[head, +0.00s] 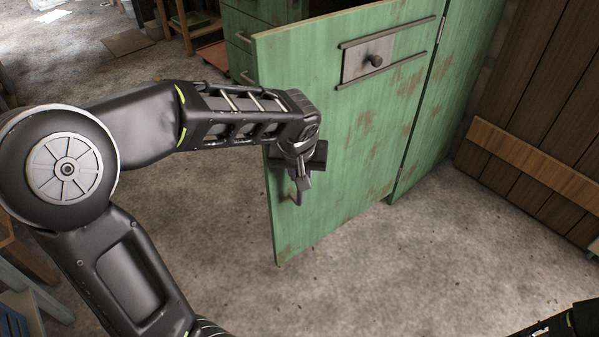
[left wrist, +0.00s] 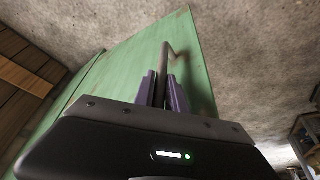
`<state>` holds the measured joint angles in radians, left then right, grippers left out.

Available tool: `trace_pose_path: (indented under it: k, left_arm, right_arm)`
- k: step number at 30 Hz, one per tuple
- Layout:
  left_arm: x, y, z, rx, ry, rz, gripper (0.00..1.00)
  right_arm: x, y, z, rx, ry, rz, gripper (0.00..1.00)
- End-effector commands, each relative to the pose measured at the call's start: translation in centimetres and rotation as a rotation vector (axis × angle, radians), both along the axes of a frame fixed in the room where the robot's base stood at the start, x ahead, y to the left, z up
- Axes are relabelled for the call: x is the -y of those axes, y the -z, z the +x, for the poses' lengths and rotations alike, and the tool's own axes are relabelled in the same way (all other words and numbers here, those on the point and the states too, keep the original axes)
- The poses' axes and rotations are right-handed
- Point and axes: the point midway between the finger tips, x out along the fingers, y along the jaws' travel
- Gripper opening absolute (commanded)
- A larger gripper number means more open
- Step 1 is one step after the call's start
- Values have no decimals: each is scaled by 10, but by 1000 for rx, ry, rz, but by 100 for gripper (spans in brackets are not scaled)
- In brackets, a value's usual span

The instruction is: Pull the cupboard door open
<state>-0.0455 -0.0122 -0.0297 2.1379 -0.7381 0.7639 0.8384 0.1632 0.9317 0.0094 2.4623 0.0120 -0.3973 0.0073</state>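The green, worn cupboard door (head: 340,140) stands swung out from the cupboard, its free edge at the left in the head view. The door also fills the middle of the left wrist view (left wrist: 115,75). My left gripper (head: 298,190) is at the lower part of the door near its free edge. In the left wrist view, its two purple fingers (left wrist: 163,93) sit close on either side of the bar handle (left wrist: 166,55) and appear closed on it. The handle is mostly hidden by the gripper in the head view. My right gripper's fingers are out of view.
Green drawers (head: 240,50) stand behind the door. A brown plank wall (head: 540,110) is at the right. The concrete floor (head: 400,270) in front is clear.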

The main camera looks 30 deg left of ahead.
Motion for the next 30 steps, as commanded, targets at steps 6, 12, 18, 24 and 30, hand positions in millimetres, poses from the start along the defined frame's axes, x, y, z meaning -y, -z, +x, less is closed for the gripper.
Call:
trace_pose_path:
  k: [6,12,18,24,30]
  left_arm:
    - [0,0,0,1,-1,-1,35]
    - [0,0,0,1,-1,-2,36]
    - [1,-8,-2,2,-1,-1,36]
    - [5,-37,-12,4,-1,-1,36]
    - [10,-65,-23,2,-1,-1,36]
  right_arm:
    - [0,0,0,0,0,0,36]
    - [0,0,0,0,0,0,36]
    - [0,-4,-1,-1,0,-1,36]
    - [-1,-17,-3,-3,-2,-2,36]
    - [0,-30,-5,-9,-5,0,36]
